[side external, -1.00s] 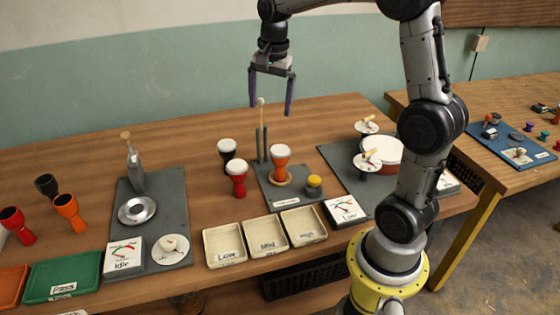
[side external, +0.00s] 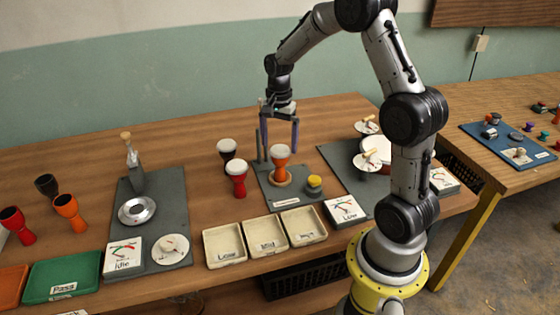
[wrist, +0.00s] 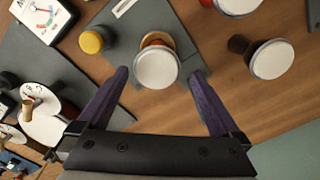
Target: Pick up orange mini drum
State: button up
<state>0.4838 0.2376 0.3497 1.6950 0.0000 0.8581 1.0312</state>
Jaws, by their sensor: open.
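The orange mini drum (side external: 280,164) has a white head and stands upright on a wooden ring on a grey board. My gripper (side external: 281,155) is open just above and around its level in the side view, its two purple fingers pointing down. In the wrist view the drum's white head (wrist: 157,68) lies ahead of and between the open fingertips (wrist: 160,76), with a sliver of orange body and the ring behind it. No contact with the drum is visible. Another, empty orange goblet body (side external: 68,210) stands at the far left.
A red drum (side external: 238,180) and a black drum (side external: 227,152) stand just left of the board. A yellow button (side external: 314,184) is at the board's front right. Labelled trays (side external: 224,243) lie in front. A post (side external: 259,145) stands close to the gripper.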

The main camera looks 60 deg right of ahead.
aim_at(280, 149)
jog(key=shift+s+a+f, duration=0.1)
jog(key=shift+s+f, duration=0.05)
jog(key=shift+f, duration=1.05)
jog(key=shift+s+a+f, duration=0.1)
jog(key=shift+f, duration=1.05)
jog(key=shift+r, duration=0.1)
jog(key=c, duration=1.5)
